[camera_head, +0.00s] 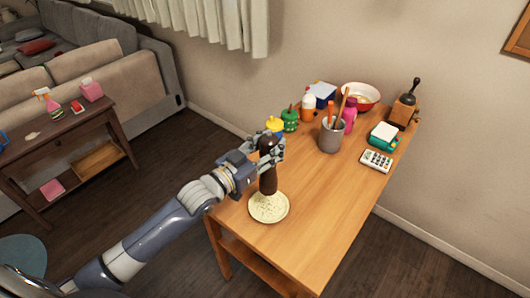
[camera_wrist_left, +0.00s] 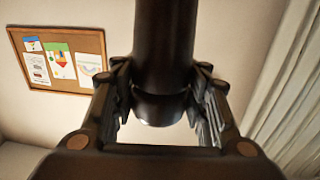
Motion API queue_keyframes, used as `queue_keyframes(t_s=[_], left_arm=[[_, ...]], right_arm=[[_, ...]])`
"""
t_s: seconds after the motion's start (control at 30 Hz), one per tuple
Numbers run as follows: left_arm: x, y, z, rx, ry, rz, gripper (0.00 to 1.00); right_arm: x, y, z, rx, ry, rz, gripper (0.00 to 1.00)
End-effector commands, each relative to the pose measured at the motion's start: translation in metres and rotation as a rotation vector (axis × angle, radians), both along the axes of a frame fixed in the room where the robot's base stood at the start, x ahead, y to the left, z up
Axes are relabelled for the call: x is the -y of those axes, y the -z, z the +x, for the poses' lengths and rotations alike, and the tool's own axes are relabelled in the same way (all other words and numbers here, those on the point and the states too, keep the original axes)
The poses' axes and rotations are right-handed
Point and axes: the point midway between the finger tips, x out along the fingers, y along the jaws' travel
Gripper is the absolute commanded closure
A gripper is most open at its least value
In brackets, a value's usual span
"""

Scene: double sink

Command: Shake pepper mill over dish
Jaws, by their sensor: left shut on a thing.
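My left gripper (camera_head: 266,153) is shut on the dark brown pepper mill (camera_head: 268,181). The mill stands close to upright in the head view, its rounded top above the fingers and its body below them. The cream dish (camera_head: 270,207) lies on the wooden table near its left front corner, with specks on it. The mill's lower end is over the dish's back edge; I cannot tell how large the gap is. In the left wrist view the mill (camera_wrist_left: 163,45) passes between the two fingers (camera_wrist_left: 160,108). My right gripper is not in view.
A grey utensil holder (camera_head: 331,136), green pot (camera_head: 290,120), white-orange bottle (camera_head: 308,107), red-rimmed bowl (camera_head: 361,97), coffee grinder (camera_head: 403,108) and calculator (camera_head: 376,161) stand toward the back and right. The table's front right is clear. A side table (camera_head: 75,140) stands at left.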

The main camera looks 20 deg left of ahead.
Motion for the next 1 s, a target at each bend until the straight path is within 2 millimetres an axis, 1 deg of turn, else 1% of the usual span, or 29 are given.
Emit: queue_keyframes(t_s=[0.07,0.27,0.6,0.7,0.8,1.0], left_arm=[[0.0,0.0,0.002,0.002,0.0,0.0,1.0],[0.0,0.014,0.002,0.002,0.0,0.0,1.0],[0.0,0.05,0.002,0.003,0.0,0.0,1.0],[0.0,0.056,0.002,0.003,0.0,0.0,1.0],[0.0,0.059,0.002,0.003,0.0,0.0,1.0],[0.0,0.058,0.002,0.003,0.0,0.0,1.0]], right_arm=[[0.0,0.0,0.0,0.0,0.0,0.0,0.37],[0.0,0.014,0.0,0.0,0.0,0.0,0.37],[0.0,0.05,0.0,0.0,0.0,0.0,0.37],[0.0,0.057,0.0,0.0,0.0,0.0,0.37],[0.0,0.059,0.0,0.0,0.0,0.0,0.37],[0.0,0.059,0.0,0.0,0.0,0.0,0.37]])
